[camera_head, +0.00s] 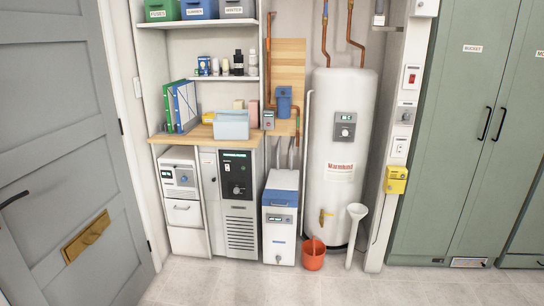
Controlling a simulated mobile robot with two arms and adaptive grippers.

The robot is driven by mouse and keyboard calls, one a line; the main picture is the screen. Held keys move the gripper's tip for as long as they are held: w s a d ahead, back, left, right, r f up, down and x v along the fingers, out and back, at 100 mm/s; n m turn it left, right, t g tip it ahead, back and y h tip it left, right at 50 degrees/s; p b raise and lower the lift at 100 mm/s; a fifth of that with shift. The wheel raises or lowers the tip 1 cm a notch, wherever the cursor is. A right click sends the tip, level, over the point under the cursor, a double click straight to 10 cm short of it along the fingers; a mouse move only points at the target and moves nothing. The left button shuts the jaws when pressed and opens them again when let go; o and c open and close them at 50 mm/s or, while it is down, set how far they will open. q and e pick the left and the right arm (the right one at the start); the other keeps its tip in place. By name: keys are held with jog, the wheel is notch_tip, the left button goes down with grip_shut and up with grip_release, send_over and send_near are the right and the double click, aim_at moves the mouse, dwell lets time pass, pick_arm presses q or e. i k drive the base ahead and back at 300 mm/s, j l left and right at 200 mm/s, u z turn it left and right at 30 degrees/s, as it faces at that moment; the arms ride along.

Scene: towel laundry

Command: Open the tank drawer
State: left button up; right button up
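A white appliance (180,240) stands under the wooden counter at the left, with a small control panel on its upper part. A drawer front (184,216) with a dark handle slot (181,207) lies below that panel and looks closed. A white box with a blue lid (281,180) and a front panel stands on the floor left of the tall white cylindrical tank (340,130); its lid looks shut. No label reading "tank drawer" is legible, so I cannot tell for certain which part it is. Neither of my grippers is in view.
A grey door (60,150) fills the left side. A dark-fronted unit (238,180) stands between the appliance and blue-lidded box. A red bucket (314,254) and white funnel-topped pipe (355,232) stand by the tank. Green cabinets (450,120) are at right. The foreground floor is clear.

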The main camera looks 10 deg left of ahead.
aim_at(184, 212)
jog(key=i+u, duration=0.2)
jog(key=i, duration=0.3)
jog(key=i+u, duration=0.25)
jog(key=i, duration=0.25)
jog(key=i+u, duration=0.2)
jog(key=i, duration=0.3)
jog(key=i+l+u, duration=0.2)
jog(key=i, duration=0.3)
